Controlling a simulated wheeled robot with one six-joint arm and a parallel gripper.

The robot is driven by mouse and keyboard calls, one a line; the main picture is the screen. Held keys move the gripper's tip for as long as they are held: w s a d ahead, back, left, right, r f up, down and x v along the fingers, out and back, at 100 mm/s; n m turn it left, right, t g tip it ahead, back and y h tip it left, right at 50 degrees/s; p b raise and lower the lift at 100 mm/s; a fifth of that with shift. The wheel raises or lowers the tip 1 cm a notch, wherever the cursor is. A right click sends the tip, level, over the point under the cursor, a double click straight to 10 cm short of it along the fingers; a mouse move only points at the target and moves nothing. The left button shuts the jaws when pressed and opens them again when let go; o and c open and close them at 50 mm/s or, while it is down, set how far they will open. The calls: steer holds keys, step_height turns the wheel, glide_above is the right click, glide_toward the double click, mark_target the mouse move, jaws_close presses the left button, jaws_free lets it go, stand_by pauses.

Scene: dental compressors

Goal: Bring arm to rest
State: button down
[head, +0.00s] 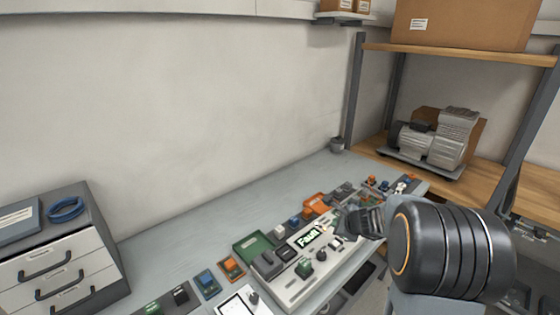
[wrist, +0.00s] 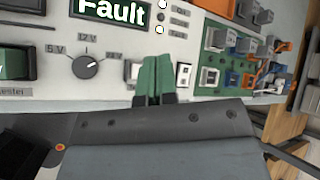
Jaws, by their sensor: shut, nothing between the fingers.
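My gripper (wrist: 154,82) is shut and empty, with its green fingertips together in the wrist view. It is over the front of a white control panel (wrist: 205,20). A dark screen on the panel reads "Fault" (wrist: 112,10), and a rotary knob (wrist: 87,66) marked with voltages is left of my fingers. In the head view my arm reaches in from the right and my gripper (head: 350,222) is at the panel's right end, beside the same screen (head: 307,238). I cannot tell whether the fingertips touch the panel.
A grey bench (head: 190,250) carries several small coloured modules along the wall. A drawer unit (head: 62,262) with a blue ring (head: 66,208) stands at the left. A shelf rack (head: 355,95) at the right holds a compressor (head: 440,140) and a cardboard box (head: 460,22). Space above the bench's left part is clear.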

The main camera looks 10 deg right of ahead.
steer(key=s+n, duration=0.1)
steer(key=s+a+f+n+g, duration=0.1)
steer(key=n, duration=0.1)
steer(key=s+a+n+y, duration=0.1)
steer(key=shift+a+f+n+g, duration=0.1)
steer(key=shift+f+n+g, duration=0.2)
steer(key=shift+f+n, duration=0.1)
steer(key=s+a+r+n+g+h, duration=0.1)
steer(key=s+a+r+n, duration=0.1)
steer(key=s+n, duration=0.4)
steer(key=s+a+r+n+g+h, duration=0.1)
steer(key=s+a+r+n, duration=0.2)
steer(key=s+n, duration=0.3)
steer(key=s+a+r+n+g+h, duration=0.1)
steer(key=s+a+r+n, duration=0.2)
steer(key=s+n, duration=0.4)
steer(key=shift+s+a+r, duration=0.2)
steer(key=shift+s+r, duration=0.4)
steer(key=shift+r, duration=0.15)
